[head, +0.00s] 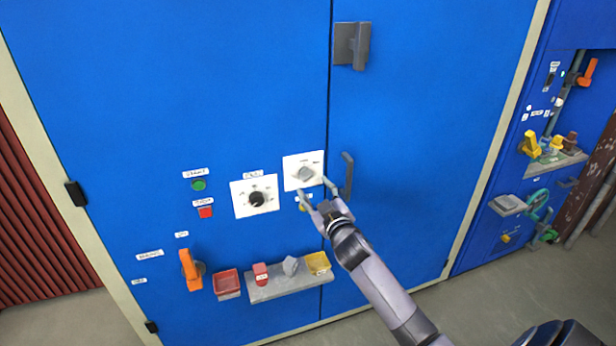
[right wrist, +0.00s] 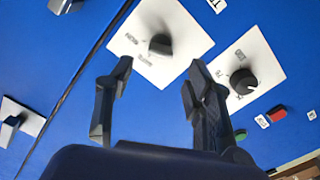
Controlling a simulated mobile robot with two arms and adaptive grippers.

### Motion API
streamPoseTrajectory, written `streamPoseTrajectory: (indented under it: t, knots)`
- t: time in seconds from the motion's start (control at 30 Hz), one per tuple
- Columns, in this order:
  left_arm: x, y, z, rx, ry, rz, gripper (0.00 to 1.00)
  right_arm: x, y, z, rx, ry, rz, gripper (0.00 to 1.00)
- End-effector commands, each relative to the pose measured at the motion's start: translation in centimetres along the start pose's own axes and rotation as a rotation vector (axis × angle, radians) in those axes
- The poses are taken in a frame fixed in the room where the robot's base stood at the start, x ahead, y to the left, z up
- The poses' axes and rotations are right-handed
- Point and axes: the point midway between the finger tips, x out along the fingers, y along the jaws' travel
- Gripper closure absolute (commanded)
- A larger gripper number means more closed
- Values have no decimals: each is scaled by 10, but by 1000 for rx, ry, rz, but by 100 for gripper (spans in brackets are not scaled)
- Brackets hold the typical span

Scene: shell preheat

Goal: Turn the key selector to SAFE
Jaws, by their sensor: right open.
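A grey selector knob (head: 305,174) sits on a white plate (head: 290,183) on the blue cabinet in the head view. A round black dial (head: 257,199) on a second white plate is to its left. Their labels are too small to read surely, so I cannot tell the position names. My right gripper (head: 315,188) is open just below and in front of the grey knob. In the right wrist view the grey knob (right wrist: 160,44) shows beyond and between the open fingertips (right wrist: 157,72), apart from them. The black dial (right wrist: 243,81) is to the right there. My left gripper is not in view.
A door handle (head: 347,175) stands out just right of my right gripper. Green (head: 198,185) and red (head: 205,212) buttons are at the left. Below are an orange lever (head: 190,270) and a grey shelf (head: 290,287) with small items.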

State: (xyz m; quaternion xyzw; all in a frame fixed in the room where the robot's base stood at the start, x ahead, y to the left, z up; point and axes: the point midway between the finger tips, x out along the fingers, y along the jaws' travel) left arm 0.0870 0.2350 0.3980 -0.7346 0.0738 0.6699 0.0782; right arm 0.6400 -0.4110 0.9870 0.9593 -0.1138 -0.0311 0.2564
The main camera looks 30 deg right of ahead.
Motion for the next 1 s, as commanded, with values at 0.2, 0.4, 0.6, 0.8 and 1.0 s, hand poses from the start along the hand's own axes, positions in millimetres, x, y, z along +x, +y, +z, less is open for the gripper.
streamPoseTrajectory:
  t: [0.2, 0.4, 0.6, 0.8, 1.0]
  knots:
    - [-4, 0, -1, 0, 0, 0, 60, 38, 1, -2, -1, 1, 1, 52]
    - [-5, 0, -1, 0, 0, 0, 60, 58, 0, -1, 0, 1, 1, 52]
    - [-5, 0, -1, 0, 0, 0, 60, 64, 0, 0, 0, 0, 0, 52]
    - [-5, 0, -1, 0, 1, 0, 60, 64, 0, 0, -1, 1, 0, 52]
    - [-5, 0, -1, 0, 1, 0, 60, 64, 0, 0, -1, 1, 0, 64]
